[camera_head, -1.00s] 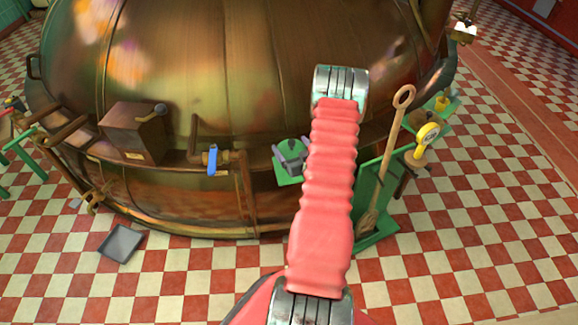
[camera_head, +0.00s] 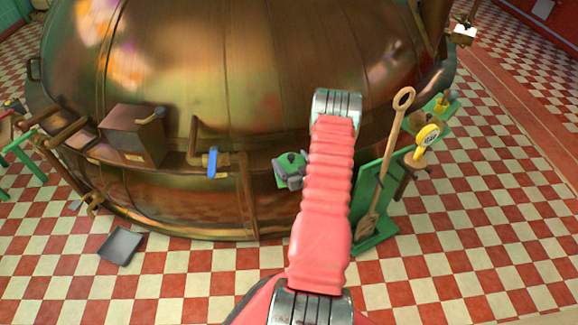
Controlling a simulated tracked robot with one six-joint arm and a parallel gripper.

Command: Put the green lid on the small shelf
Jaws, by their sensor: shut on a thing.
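The green lid (camera_head: 291,158) has a dark knob and shows in the head view, in front of the kettle's side. My gripper (camera_head: 290,176), with grey jaws, is shut on it. A small green flat piece, which looks like the small shelf (camera_head: 281,184), shows just below and beside the jaws against the kettle. The jaws and lid cover most of it. I cannot tell whether the lid touches it. My red arm hides what lies directly to the right.
The big copper kettle (camera_head: 230,85) fills the back, with a brown box (camera_head: 132,136) and a blue-handled valve (camera_head: 212,162) on its ledge. A green stand (camera_head: 364,205) with a wooden paddle (camera_head: 385,165) and a yellow gauge (camera_head: 427,136) is at right. A dark tray (camera_head: 120,246) lies on the checkered floor.

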